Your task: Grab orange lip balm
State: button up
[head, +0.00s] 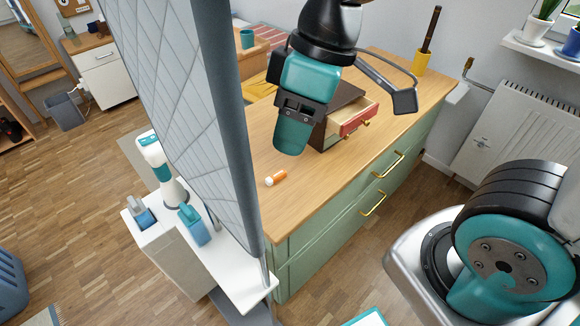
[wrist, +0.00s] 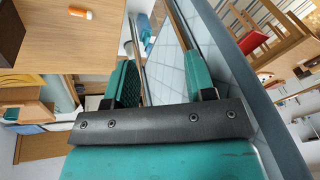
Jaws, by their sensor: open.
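The orange lip balm (head: 276,179) is a small orange tube with a white end, lying on its side on the wooden top of a green dresser, near its left front edge. It also shows in the wrist view (wrist: 80,14) at the upper left. My gripper (head: 290,140) is in the air above the dresser, up and to the right of the lip balm in the head view, apart from it. In the wrist view my gripper (wrist: 163,72) has its teal fingers spread with nothing between them. The lip balm lies outside the fingers, to their left.
A small dark box with an open red-fronted drawer (head: 357,119) stands on the dresser top (head: 330,195) behind my gripper. A tall grey panel (head: 210,100) stands left of the dresser. A yellow cup (head: 421,63) is at the far end. The wood around the lip balm is clear.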

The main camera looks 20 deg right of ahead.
jog(key=w+d+f+n+h+b, duration=0.1)
jog(key=w+f+n+b, duration=0.1)
jog(key=w+f+n, duration=0.55)
jog(key=n+h+b, duration=0.2)
jog(key=n+b, duration=0.1)
jog(key=n, duration=0.1)
send_over(276, 175)
jog(key=shift+m, duration=0.25)
notch_tip(276, 175, down, 18)
jog(key=shift+a+f, duration=0.1)
jog(key=shift+f+p, duration=0.35)
jog(key=shift+f, duration=2.55)
grip_shut()
